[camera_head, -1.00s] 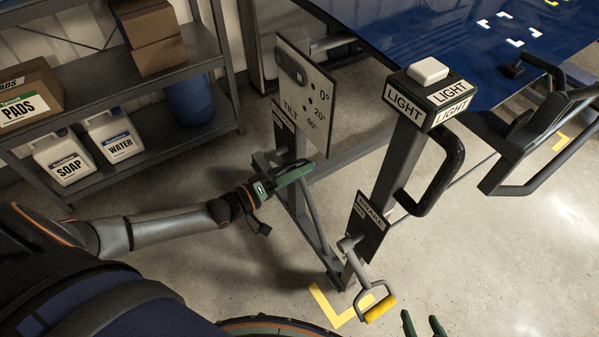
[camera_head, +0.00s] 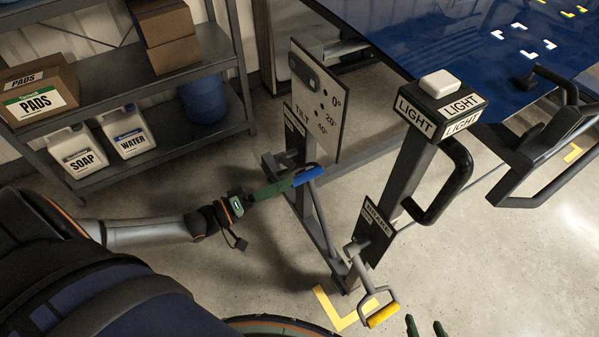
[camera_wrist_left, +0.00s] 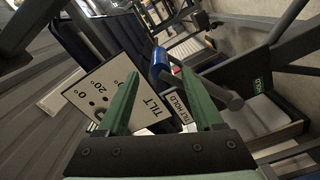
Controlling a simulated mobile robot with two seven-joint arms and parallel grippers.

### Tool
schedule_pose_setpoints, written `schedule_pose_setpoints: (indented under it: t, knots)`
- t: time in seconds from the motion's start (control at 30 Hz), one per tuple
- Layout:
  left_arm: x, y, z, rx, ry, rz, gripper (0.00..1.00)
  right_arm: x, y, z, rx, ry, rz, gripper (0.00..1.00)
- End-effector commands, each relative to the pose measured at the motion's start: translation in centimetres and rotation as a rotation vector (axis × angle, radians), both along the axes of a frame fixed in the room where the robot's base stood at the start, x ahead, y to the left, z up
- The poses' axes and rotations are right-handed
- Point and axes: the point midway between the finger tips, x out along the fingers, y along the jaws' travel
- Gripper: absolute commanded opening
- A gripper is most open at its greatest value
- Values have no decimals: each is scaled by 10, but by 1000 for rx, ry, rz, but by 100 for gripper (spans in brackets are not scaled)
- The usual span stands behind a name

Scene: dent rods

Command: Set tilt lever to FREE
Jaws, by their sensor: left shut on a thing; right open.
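The tilt lever has a blue grip (camera_head: 307,175) on a grey rod, low beside the post under the TILT plate (camera_head: 317,100). My left gripper (camera_head: 288,185) is at the lever, shut on its near part, with much of the blue grip showing past the fingertips. In the left wrist view the blue grip (camera_wrist_left: 160,64) shows by the right finger, in front of a small TILT HOLD label (camera_wrist_left: 183,108). The exact finger contact is unclear there. My right gripper (camera_head: 426,327) is open and empty at the bottom edge, only its fingertips showing.
A brake lever with a yellow handle (camera_head: 383,314) stands right of the tilt post. A LIGHT box (camera_head: 440,103) tops a post with a black loop handle (camera_head: 450,185). A shelf (camera_head: 170,155) with boxes and jugs is at left. Floor (camera_head: 260,270) in front is clear.

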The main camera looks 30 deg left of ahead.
Motion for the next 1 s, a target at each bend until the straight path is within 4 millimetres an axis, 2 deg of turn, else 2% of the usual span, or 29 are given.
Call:
schedule_pose_setpoints:
  t: [0.03,0.2,0.3,1.0]
  knots:
    - [-8,10,2,6,-1,5,62,1,1,3,1,-2,1,62]
    - [-31,21,1,5,0,2,62,4,2,6,3,-7,4,62]
    - [-38,24,1,2,-2,1,62,3,3,6,3,-5,5,62]
    - [-42,24,0,-1,1,0,62,0,2,2,3,5,2,62]
